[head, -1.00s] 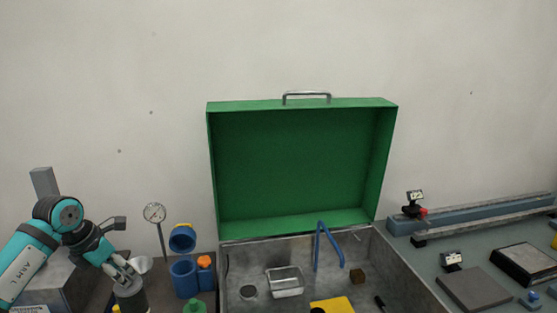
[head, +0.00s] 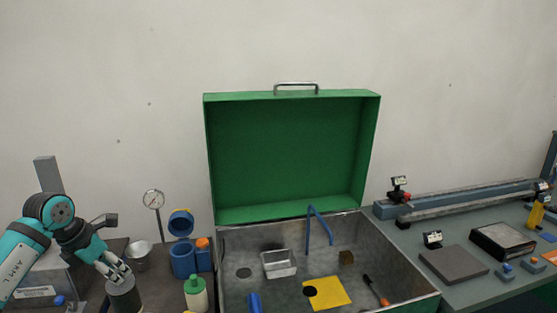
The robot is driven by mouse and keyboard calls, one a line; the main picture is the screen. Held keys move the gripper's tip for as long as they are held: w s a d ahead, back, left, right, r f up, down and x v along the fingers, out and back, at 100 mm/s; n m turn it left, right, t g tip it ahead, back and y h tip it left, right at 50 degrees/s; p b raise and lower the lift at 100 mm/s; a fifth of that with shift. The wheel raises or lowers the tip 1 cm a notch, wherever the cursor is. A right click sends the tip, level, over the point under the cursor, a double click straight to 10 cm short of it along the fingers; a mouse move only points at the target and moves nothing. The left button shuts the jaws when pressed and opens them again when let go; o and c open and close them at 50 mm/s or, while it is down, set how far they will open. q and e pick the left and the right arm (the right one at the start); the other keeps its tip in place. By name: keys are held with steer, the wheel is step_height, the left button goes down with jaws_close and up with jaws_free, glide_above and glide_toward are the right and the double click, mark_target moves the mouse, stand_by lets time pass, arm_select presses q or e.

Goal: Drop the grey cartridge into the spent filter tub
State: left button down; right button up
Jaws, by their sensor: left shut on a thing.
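My left gripper (head: 117,273) comes in from the left and is shut on the top of a dark grey cylinder, which looks like the grey cartridge (head: 124,297). The cartridge is upright; I cannot tell whether its lower end touches the bench. A silvery metal tub (head: 139,258) stands just behind and right of the gripper, apart from the cartridge. It may be the spent filter tub; no label shows. My right gripper is not in view.
An open green case (head: 215,160) fills the middle. A grey bench (head: 400,235) with devices lies right.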

arm_select(q)
step_height(320, 180, down, 3)
steer(key=shift+f+b, duration=0.2)
steer(key=shift+b, duration=0.7)
steer(key=c, duration=1.1)
jaws_free()
steer(key=shift+r, duration=0.1)
steer(key=v, duration=1.2)
